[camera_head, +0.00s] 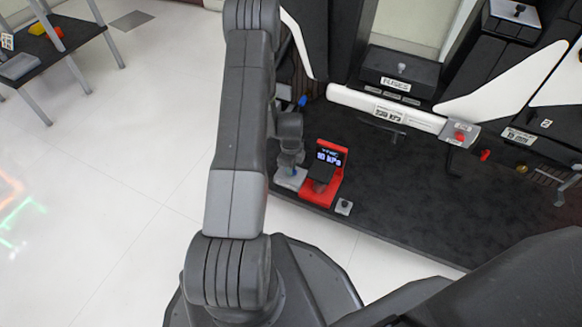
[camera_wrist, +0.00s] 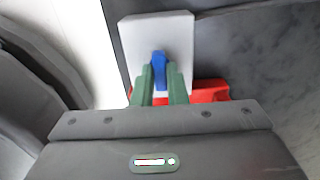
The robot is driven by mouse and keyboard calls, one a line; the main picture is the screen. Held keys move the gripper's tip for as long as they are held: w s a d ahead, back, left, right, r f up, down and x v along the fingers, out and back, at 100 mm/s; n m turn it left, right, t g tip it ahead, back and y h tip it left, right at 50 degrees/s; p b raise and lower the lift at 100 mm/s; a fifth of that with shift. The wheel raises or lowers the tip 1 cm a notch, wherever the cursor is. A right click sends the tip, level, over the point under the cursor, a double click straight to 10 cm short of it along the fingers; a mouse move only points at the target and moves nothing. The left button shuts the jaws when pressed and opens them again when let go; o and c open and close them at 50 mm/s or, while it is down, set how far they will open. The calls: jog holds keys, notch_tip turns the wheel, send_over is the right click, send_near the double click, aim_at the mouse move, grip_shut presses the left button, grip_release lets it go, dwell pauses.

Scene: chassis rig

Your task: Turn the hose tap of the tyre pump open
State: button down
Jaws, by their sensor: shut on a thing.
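The tyre pump (camera_head: 318,190) is a red unit with a dark lit display, standing on the black floor panel. A pale grey block (camera_head: 289,180) sits at its left side under my gripper. In the wrist view the hose tap (camera_wrist: 159,60) is a blue lever on that pale block (camera_wrist: 135,40). My gripper (camera_wrist: 161,84) has green fingers, one on each side of the blue lever, and is shut on it. The red pump body (camera_wrist: 215,92) shows behind the fingers. In the head view my arm and wrist hide most of the tap.
A small grey box with a dark knob (camera_head: 344,207) stands right of the pump. A white bar (camera_head: 385,108) and a black fuse box (camera_head: 400,72) lie behind. A blue cap (camera_head: 302,101) is farther back.

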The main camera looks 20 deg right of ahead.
dwell(0.4)
jog(key=c, duration=1.4)
grip_release()
jog(key=shift+c, duration=0.2)
notch_tip(320, 180, up, 14)
jog(key=p, duration=0.5)
jog(key=shift+f, duration=0.2)
notch_tip(320, 180, down, 14)
jog(key=b, duration=0.5)
jog(key=shift+r, duration=0.15)
jog(key=shift+r, duration=0.1)
